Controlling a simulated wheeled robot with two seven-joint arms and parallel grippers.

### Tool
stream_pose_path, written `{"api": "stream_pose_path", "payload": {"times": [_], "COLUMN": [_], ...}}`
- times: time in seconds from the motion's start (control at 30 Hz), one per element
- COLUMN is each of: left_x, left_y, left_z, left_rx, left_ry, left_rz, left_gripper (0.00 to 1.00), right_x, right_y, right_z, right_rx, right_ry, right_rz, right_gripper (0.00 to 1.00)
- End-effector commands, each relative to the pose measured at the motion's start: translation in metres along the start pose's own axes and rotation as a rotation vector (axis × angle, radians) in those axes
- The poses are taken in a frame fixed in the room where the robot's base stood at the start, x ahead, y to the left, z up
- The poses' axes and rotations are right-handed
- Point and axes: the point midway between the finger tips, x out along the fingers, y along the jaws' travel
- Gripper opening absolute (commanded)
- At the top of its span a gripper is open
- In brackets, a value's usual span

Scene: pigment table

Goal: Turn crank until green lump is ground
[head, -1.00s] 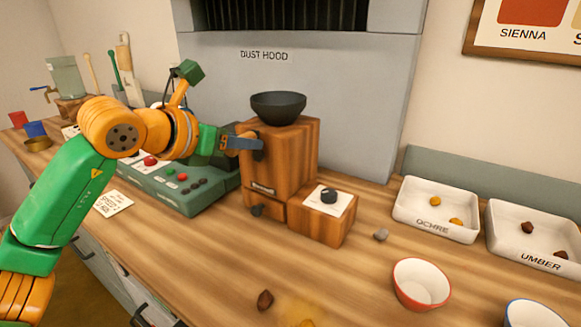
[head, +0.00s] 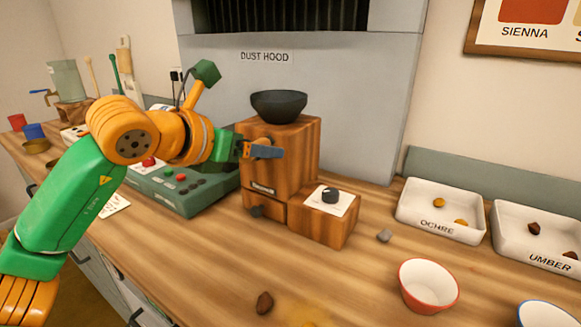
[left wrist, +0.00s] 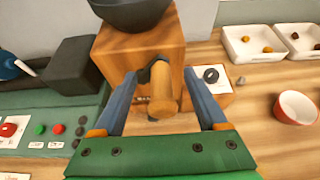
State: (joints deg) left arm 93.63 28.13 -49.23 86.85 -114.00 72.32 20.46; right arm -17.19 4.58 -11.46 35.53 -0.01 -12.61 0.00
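A wooden grinder (head: 292,160) stands on the table with a dark bowl (head: 278,106) on top. In the left wrist view the crank's wooden handle (left wrist: 164,97) sticks out from the grinder's front on a dark arm. My left gripper (head: 265,152) is at the grinder's front. In the left wrist view its blue fingers (left wrist: 161,78) are spread on either side of the handle, with visible gaps. The gripper hides the crank in the head view. No green lump shows, and the bowl's inside is too dark to read. My right gripper is not in view.
A green control box (head: 190,190) with buttons stands left of the grinder. To the right are a dial block (head: 318,222), a grey pebble (head: 384,235), a red-rimmed bowl (head: 428,286) and trays of ochre (head: 424,227) and umber (head: 542,262). A brown lump (head: 264,303) lies in front.

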Motion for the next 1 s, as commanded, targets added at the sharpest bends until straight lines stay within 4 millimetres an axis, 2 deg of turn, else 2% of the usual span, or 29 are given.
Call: {"api": "stream_pose_path", "payload": {"times": [0.13, 0.23, 0.67, 0.8, 1.0], "left_x": [0.000, -0.007, -0.062, -0.077, -0.082], "left_y": [0.000, 0.001, 0.000, 0.000, 0.000], "left_z": [-0.001, -0.007, -0.034, -0.038, -0.038], "left_rx": [0.000, 0.001, 0.001, 0.001, 0.001], "left_ry": [-0.001, -0.004, -0.003, -0.003, -0.001], "left_rz": [0.000, 0.002, 0.002, 0.001, 0.000], "left_gripper": [0.75, 0.75, 0.75, 0.75, 0.75], "right_x": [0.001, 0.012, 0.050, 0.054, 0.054], "right_y": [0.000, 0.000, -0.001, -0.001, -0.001], "right_z": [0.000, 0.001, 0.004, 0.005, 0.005], "right_rx": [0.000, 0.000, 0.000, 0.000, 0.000], "right_ry": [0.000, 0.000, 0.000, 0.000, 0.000], "right_rz": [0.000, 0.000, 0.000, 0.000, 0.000], "right_gripper": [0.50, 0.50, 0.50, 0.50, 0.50]}}
